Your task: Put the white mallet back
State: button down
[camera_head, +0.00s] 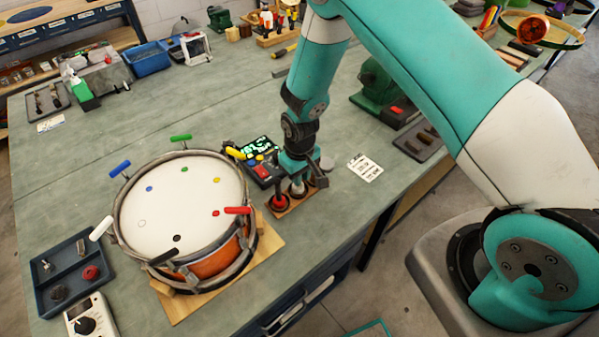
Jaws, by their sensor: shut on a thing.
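A small wooden mallet rack (283,212) stands on the bench just right of the drum. A red mallet (279,201) stands upright at its front left end. My gripper (302,178) points down over the rack's middle and right part. It is shut on the white mallet (298,188), whose pale part shows just below the fingers. The mallet looks upright at the rack; whether its lower end is seated is hidden. The drum (185,195) has a white head with coloured dots and coloured handles around its rim.
A device with a green-lit screen (260,147) sits close behind my gripper. A white card (364,167) lies to the right. A blue tray (72,268) and a white meter (92,316) are left of the drum. The bench's middle (210,100) is clear.

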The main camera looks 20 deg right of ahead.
jog(key=shift+f, duration=0.15)
jog(key=shift+f, duration=0.1)
jog(key=shift+f+b, duration=0.15)
jog(key=shift+b, duration=0.15)
jog(key=c, duration=1.1)
grip_release()
jog(key=shift+o, duration=0.2)
jog(key=shift+r, duration=0.2)
